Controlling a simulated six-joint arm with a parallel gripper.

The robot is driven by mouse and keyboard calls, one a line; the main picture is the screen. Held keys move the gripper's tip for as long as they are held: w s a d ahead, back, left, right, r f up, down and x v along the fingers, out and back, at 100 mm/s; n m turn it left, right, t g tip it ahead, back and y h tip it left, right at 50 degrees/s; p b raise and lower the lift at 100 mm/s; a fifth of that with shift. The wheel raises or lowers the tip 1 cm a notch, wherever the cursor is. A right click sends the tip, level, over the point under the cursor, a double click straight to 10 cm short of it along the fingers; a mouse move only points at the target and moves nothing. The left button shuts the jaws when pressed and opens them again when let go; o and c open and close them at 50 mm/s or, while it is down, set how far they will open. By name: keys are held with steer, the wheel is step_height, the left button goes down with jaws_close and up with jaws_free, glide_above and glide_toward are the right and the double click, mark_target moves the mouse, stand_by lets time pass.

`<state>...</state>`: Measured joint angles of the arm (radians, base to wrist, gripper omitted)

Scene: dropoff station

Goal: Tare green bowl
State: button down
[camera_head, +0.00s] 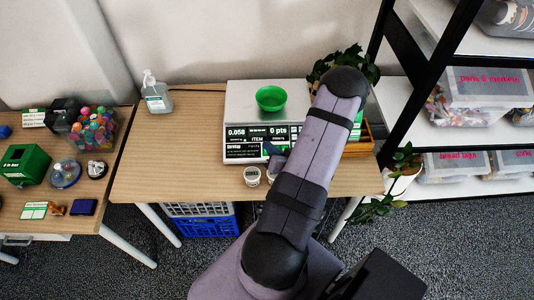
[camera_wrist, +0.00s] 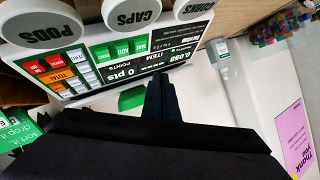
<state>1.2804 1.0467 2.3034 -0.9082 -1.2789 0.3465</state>
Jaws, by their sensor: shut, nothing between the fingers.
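The green bowl (camera_head: 271,98) stands upright on the pale top plate of the scale (camera_head: 240,100). The scale's front display reads 0.058 and 0 pts in the head view; it also shows in the wrist view (camera_wrist: 137,67), with green, red and orange buttons (camera_wrist: 121,48) beside it. Part of the bowl shows in the wrist view (camera_wrist: 132,98), behind my fingers. My gripper (camera_wrist: 160,82) is shut and empty, close to the scale's front panel; I cannot tell whether it touches. In the head view my arm hides the panel's right part and most of my gripper (camera_head: 270,149).
Round-lidded jars (camera_head: 252,176) stand in front of the scale; lids labelled PODS and CAPS show in the wrist view (camera_wrist: 38,22). A sanitizer bottle (camera_head: 156,93) stands at the table's back left. The table's left half (camera_head: 170,150) is clear. A shelf rack (camera_head: 420,60) stands right.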

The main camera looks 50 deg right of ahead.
steer(key=shift+w+d+f+b, duration=0.2)
steer(key=shift+f+b, duration=0.25)
steer(key=shift+f, duration=0.2)
steer(key=shift+w+d+f+b, duration=0.25)
steer(key=shift+f+b, duration=0.2)
steer(key=shift+f, duration=0.25)
steer(key=shift+w+d+f+b, duration=0.2)
steer(key=shift+f+b, duration=0.25)
steer(key=shift+f, duration=0.2)
steer(key=shift+f, duration=0.1)
stand_by(0.6)
steer(key=shift+w+d+f+b, duration=0.1)
steer(key=shift+f+b, duration=0.2)
steer(key=shift+w+d+f+b, duration=0.1)
steer(key=shift+f+b, duration=0.2)
steer(key=shift+f, duration=0.05)
stand_by(0.8)
steer(key=shift+r, duration=0.1)
steer(key=shift+s+a+r+p, duration=0.2)
steer(key=shift+r+p, duration=0.45)
steer(key=shift+r, duration=0.15)
steer(key=r+p, duration=0.1)
steer(key=s+a+r+p, duration=0.1)
steer(key=r, duration=0.1)
steer(key=r+p, duration=0.1)
steer(key=p, duration=0.1)
steer(key=shift+s+a+r, duration=0.15)
steer(key=shift+s+a, duration=0.05)
steer(key=shift+a, duration=0.05)
stand_by(0.4)
